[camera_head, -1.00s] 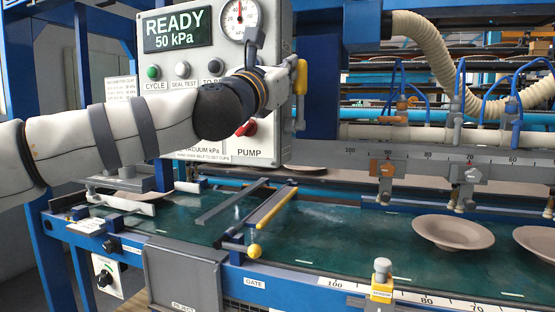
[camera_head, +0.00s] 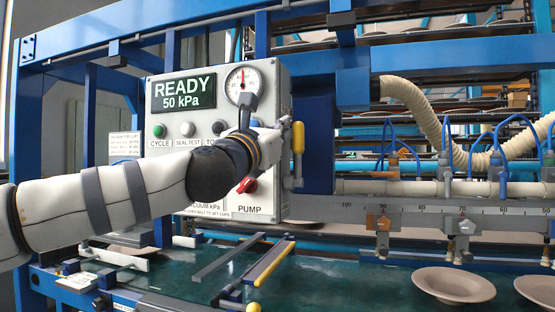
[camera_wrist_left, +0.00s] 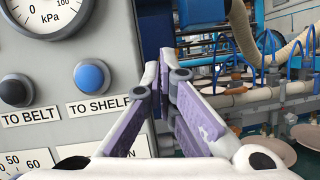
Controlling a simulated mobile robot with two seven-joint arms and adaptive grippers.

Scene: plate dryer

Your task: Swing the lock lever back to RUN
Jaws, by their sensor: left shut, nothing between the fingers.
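The lever with the yellow handle (camera_head: 298,141) stands upright at the right side of the grey control box (camera_head: 158,135). I take it for the lock lever; no RUN mark is readable. My left gripper (camera_head: 283,128) is in front of the box's right part, just left of the yellow handle in the head view. In the left wrist view its purple-sided fingers (camera_wrist_left: 165,62) are together and empty, near the box's right edge. The yellow handle does not show there, and contact cannot be told. My right gripper is in neither view.
The box carries a READY 50 kPa display (camera_head: 183,92), a gauge (camera_head: 242,82), buttons and a red knob (camera_head: 247,185). A ribbed hose (camera_head: 420,105) and suction cups on a rail (camera_head: 430,207) are to the right. A clay plate (camera_head: 453,284) lies on the green belt.

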